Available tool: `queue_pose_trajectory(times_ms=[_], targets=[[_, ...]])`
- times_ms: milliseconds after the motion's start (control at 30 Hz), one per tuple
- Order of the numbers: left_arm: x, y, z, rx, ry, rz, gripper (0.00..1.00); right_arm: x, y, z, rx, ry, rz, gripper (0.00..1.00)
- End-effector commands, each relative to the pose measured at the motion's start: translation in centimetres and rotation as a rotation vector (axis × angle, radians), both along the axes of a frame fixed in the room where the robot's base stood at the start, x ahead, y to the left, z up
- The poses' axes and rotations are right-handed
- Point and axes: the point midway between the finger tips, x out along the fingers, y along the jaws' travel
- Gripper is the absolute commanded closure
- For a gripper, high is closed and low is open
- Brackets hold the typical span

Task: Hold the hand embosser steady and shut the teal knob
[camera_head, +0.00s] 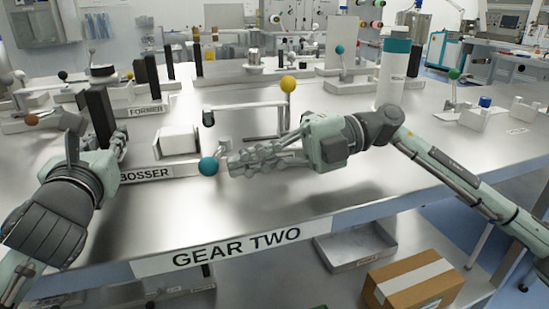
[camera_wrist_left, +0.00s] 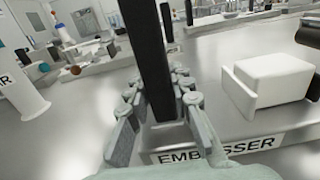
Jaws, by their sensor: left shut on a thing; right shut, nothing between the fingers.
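The hand embosser has a white block (camera_head: 178,142), a front label reading EMBOSSER (camera_head: 147,174) and a teal knob (camera_head: 208,166) at the label's right end. My left gripper (camera_head: 118,140) is shut on a black upright post (camera_head: 101,118) at the embosser's left end. In the left wrist view the post (camera_wrist_left: 149,60) stands between the fingers, with the white block (camera_wrist_left: 272,78) to its right. My right gripper (camera_head: 232,163) is shut and empty, its fingertips just right of the teal knob. I cannot tell whether they touch it.
Behind the right gripper stands a yellow knob (camera_head: 288,84) on a frame. A white cylinder with a teal band (camera_head: 393,82) stands beyond my right arm. The metal table (camera_head: 300,200) is bare in front of the grippers. A cardboard box (camera_head: 413,284) sits below its edge.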

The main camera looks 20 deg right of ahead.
Motion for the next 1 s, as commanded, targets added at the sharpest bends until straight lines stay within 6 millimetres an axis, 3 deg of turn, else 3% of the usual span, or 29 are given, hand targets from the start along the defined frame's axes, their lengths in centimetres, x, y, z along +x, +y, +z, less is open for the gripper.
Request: queue_pose_trajectory(times_ms=[33, 533, 733, 1000], targets=[[0.1, -0.1, -1.3, 0.004, 0.030, 0.000, 1.00, 0.4, 0.3, -0.1, 0.001, 0.000, 0.000, 1.00], [0.1, -0.1, -1.3, 0.004, 0.030, 0.000, 1.00, 1.0, 0.9, -0.4, -0.001, 0.000, 0.000, 1.00], [0.1, -0.1, -1.3, 0.004, 0.030, 0.000, 1.00, 1.6, 2.6, -0.5, 0.000, -0.001, 0.002, 1.00], [0.0, -0.2, -1.3, 0.003, 0.028, -0.002, 1.00, 1.6, 2.6, -0.5, 0.000, 0.000, 0.000, 1.00]])
